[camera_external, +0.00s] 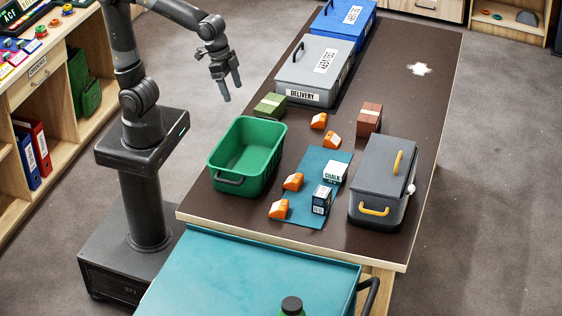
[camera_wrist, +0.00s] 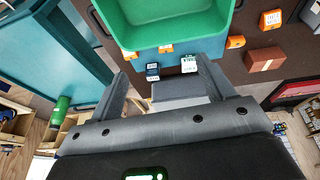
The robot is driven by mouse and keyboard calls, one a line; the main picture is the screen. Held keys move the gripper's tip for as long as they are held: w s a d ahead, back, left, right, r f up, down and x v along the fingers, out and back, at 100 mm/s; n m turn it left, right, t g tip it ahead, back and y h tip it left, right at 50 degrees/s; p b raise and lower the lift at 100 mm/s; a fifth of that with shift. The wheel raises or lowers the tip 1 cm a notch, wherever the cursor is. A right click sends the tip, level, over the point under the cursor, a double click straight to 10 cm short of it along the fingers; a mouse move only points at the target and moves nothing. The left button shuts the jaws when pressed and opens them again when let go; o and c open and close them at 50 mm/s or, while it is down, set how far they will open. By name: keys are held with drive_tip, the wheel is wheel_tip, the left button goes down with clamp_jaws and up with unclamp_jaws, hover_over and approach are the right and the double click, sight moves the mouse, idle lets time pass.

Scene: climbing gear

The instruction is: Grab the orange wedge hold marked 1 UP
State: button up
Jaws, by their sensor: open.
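Several orange wedge holds are on the dark table: a far one (camera_external: 319,121), one just nearer (camera_external: 332,139), one on the left edge of the teal mat (camera_external: 293,181) and one at the mat's near left corner (camera_external: 279,209). Orange holds also show in the wrist view (camera_wrist: 235,42), (camera_wrist: 270,19). Their markings are too small to read, so I cannot tell which is 1 UP. My gripper (camera_external: 231,90) is open and empty, raised high to the left of the table, apart from every hold. Its two fingers also show in the wrist view (camera_wrist: 163,70).
A green bin (camera_external: 222,180) stands at the table's left edge, near the holds. A chalk box (camera_external: 335,173) and a dark box (camera_external: 321,200) are on the mat (camera_external: 320,159). A grey toolbox (camera_external: 388,165), brown box (camera_external: 369,118), green block (camera_external: 269,105) and delivery case (camera_external: 296,85) surround them.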

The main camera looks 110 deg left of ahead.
drive_tip(key=w+d+f+g, duration=0.1)
drive_tip(key=w+d+f, duration=0.2)
drive_tip(key=w, duration=0.3)
drive_tip(key=w+d+f+g, duration=0.1)
drive_tip(key=w+d+f, duration=0.2)
drive_tip(key=w, duration=0.3)
drive_tip(key=g, duration=0.2)
hover_over(280, 205)
wheel_tip(280, 205, down, 13)
drive_tip(key=shift+n, duration=0.3)
drive_tip(key=f, duration=0.5)
drive_tip(key=shift+s+a+f, duration=0.2)
drive_tip(key=shift+a, duration=0.05)
drive_tip(key=f, duration=0.5)
drive_tip(key=shift+w+d, duration=0.2)
drive_tip(key=shift+c, duration=0.4)
drive_tip(key=c, duration=1)
drive_tip(key=shift+r, duration=0.1)
